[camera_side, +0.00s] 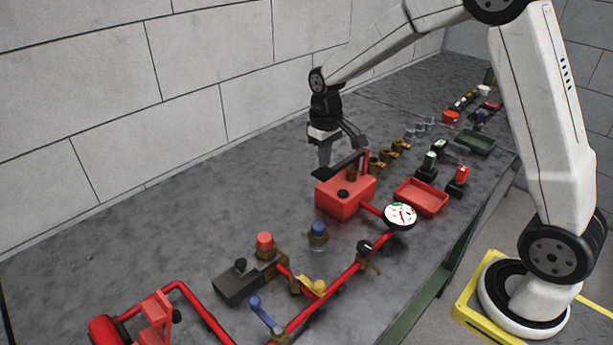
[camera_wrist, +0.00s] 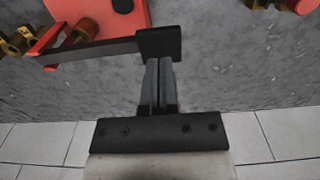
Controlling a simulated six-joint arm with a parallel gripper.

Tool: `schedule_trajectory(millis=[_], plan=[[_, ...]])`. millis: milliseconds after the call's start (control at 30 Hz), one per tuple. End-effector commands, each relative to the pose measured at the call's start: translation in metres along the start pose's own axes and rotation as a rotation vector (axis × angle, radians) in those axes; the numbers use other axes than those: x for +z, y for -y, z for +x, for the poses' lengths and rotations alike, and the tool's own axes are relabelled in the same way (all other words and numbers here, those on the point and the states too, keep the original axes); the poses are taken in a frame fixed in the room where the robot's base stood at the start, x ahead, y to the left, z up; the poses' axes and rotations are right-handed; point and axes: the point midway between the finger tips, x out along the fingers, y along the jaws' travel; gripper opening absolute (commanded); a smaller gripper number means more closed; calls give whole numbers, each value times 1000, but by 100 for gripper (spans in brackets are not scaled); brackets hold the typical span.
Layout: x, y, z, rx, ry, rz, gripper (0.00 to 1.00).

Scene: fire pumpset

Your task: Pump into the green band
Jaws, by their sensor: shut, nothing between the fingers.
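The red hand pump (camera_side: 338,203) stands on the grey bench, with a black lever (camera_side: 341,166) across its top and a red upright at the lever's right end. In the wrist view the lever (camera_wrist: 100,50) ends in a black grip (camera_wrist: 159,45). My gripper (camera_side: 325,163) points down at the lever's left end; its fingers (camera_wrist: 158,65) are together beside the grip, holding nothing. I cannot tell whether they touch it. The white gauge (camera_side: 400,216) has green on its dial and a red needle; the exact reading is too small to tell.
A red pipe (camera_side: 321,303) runs from the gauge toward the front, with a yellow-handled valve (camera_side: 313,287) and a blue lever (camera_side: 262,312) near it. A red tray (camera_side: 421,197) and several fittings stand right of the pump. The bench left of the pump is clear.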

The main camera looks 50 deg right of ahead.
Motion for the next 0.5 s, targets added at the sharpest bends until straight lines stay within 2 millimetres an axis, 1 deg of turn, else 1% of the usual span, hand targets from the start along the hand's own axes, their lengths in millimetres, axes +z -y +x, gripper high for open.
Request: schedule_trajectory(millis=[500], plan=[[0,0,11,0,1,0,0]])
